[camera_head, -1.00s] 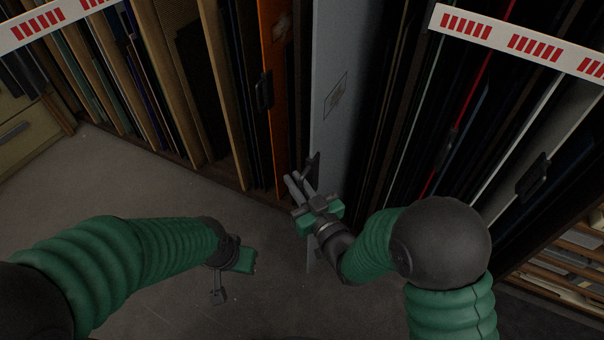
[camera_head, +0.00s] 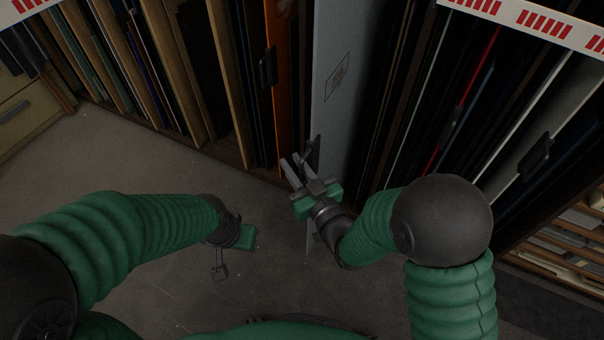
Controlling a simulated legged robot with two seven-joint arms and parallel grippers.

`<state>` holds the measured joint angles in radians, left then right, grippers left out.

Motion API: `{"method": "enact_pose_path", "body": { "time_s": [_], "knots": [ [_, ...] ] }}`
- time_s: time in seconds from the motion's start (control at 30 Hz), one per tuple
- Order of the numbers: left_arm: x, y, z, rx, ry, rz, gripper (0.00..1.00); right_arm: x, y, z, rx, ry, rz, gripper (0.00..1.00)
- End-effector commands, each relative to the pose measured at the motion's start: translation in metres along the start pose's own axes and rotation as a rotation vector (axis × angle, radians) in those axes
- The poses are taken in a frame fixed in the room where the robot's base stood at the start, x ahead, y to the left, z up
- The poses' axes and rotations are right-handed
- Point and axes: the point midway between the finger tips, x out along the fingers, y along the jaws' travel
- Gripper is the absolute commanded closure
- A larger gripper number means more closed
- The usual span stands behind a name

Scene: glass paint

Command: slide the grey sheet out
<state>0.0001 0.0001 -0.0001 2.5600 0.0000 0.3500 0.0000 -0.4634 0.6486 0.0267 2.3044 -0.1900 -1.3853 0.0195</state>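The grey sheet (camera_head: 335,95) stands upright in the rack, its front edge facing me, between an orange sheet and dark sheets. A dark handle (camera_head: 313,151) is on its lower front edge. My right gripper (camera_head: 288,164) is at the handle, its two light fingers apart and pointing up and left. The fingers appear just left of the handle; I cannot tell whether they touch it. My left gripper (camera_head: 232,255) hangs low over the floor at the left, away from the sheet, and its fingers are too unclear to judge.
An orange sheet (camera_head: 277,90) with a dark handle stands left of the grey one. Several dark sheets and a pale sheet (camera_head: 560,125) stand to the right. Red-and-white strips (camera_head: 545,22) cross above. The grey floor (camera_head: 130,160) is clear at the left.

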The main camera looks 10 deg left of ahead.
Motion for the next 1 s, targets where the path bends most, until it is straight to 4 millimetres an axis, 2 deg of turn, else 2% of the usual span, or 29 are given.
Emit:
{"method": "enact_pose_path", "body": {
  "time_s": [0.17,0.33,0.4,0.6,0.7,0.8,1.0],
  "knots": [
    [-0.010,0.000,-0.003,0.000,0.000,0.000,1.00,-0.032,0.001,-0.002,0.002,-0.007,0.003,0.80],
    [-0.022,0.000,-0.005,0.000,0.000,0.000,1.00,-0.083,0.000,-0.002,0.003,-0.009,0.003,0.80],
    [-0.049,0.000,-0.011,0.000,-0.001,0.000,1.00,-0.088,0.000,-0.010,0.002,-0.011,0.000,0.80],
    [-0.097,0.000,-0.023,0.000,0.001,0.000,1.00,-0.110,-0.001,-0.011,0.002,-0.011,0.001,0.80],
    [-0.108,0.000,-0.026,0.000,0.000,0.000,1.00,-0.142,0.001,-0.006,0.009,-0.013,0.010,0.80],
    [-0.110,0.000,-0.026,0.000,0.000,0.000,1.00,-0.149,0.003,0.006,0.005,-0.033,0.006,0.80],
    [-0.121,0.000,-0.029,0.000,0.000,0.000,1.00,-0.161,0.000,0.004,0.006,-0.022,0.001,0.80]
  ]
}}
